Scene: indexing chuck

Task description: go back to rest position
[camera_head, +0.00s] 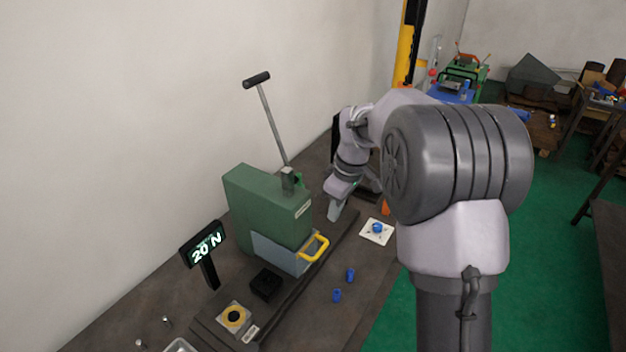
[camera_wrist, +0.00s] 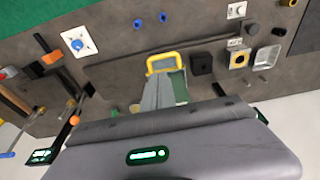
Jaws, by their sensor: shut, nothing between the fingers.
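My gripper (camera_head: 335,211) is shut and empty over the bench, just right of the green machine (camera_head: 268,203). In the wrist view the closed grey fingers (camera_wrist: 158,92) point toward the machine's yellow handle (camera_wrist: 163,60), which also shows in the head view (camera_head: 315,248). The handle appears beyond the fingertips in that view. I cannot tell the exact gap. The machine's lever (camera_head: 272,120) stands tilted, with a black grip at its top. My arm hides part of the bench behind it.
Two blue cylinders (camera_head: 350,274) stand on the bench. A white plate with a blue knob (camera_head: 377,230) lies near its right edge. A black block (camera_head: 265,284), a yellow ring fixture (camera_head: 234,316) and a display reading 20 N (camera_head: 205,247) are at the front left. Green floor (camera_head: 385,320) lies right.

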